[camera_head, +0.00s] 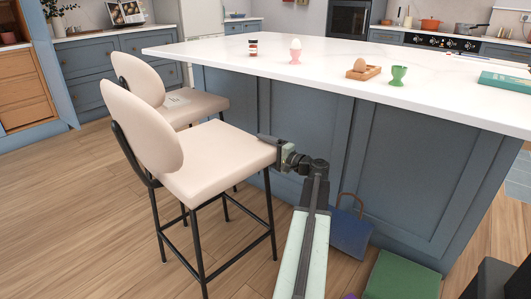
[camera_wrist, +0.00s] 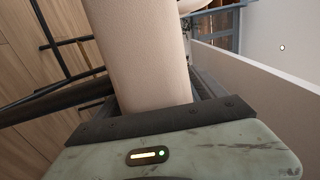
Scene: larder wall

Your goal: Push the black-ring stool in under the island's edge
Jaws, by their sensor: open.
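The nearer stool (camera_head: 222,158) has a beige seat, a rounded beige back and black legs with black foot bars. It stands upright beside the island (camera_head: 300,120), its seat's right edge close to the blue panels. A second beige stool (camera_head: 190,106) stands behind it. I cannot tell a black ring on either. My gripper (camera_head: 268,141) is open at the nearer seat's front right corner. In the wrist view, the beige seat (camera_wrist: 145,60) fills the space ahead of the dark jaw base. Whether the jaws touch it is unclear.
A paper (camera_head: 176,100) lies on the farther seat. A blue bag (camera_head: 350,232) and a green box (camera_head: 402,277) are on the floor by the island, right of my arm. The white top holds egg cups, a jar and a green book (camera_head: 506,82). Wooden floor at left is clear.

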